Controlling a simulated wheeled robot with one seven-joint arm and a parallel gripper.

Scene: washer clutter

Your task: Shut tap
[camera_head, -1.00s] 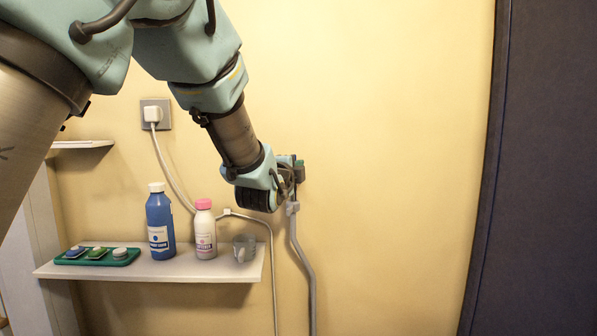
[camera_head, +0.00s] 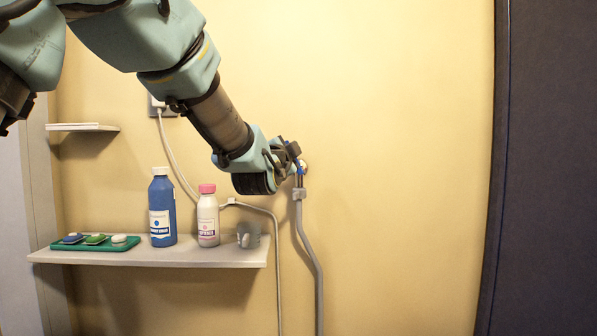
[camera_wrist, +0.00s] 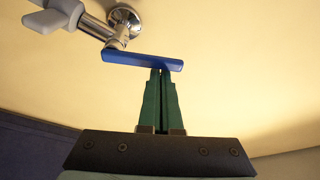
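The tap is a chrome wall fitting (camera_wrist: 118,30) with a flat blue lever (camera_wrist: 140,61), which lies across the wrist view just beyond my fingertips. In the head view the blue lever (camera_head: 299,168) shows as a small strip beside my gripper (camera_head: 292,153). My gripper, with green fingers (camera_wrist: 160,73), is shut, with the fingers side by side and nothing between them. The fingertips overlap the lever's lower edge near its right part; I cannot tell whether they touch it. My gripper partly hides the tap in the head view.
A grey winged fitting (camera_wrist: 52,19) is at the tap's left end. A grey hose (camera_head: 308,245) hangs below the tap. A shelf (camera_head: 190,258) at left holds a blue bottle (camera_head: 161,205), a pink-capped bottle (camera_head: 208,218), a grey cup (camera_head: 248,235) and a green tray (camera_head: 62,246). Wall at right is clear.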

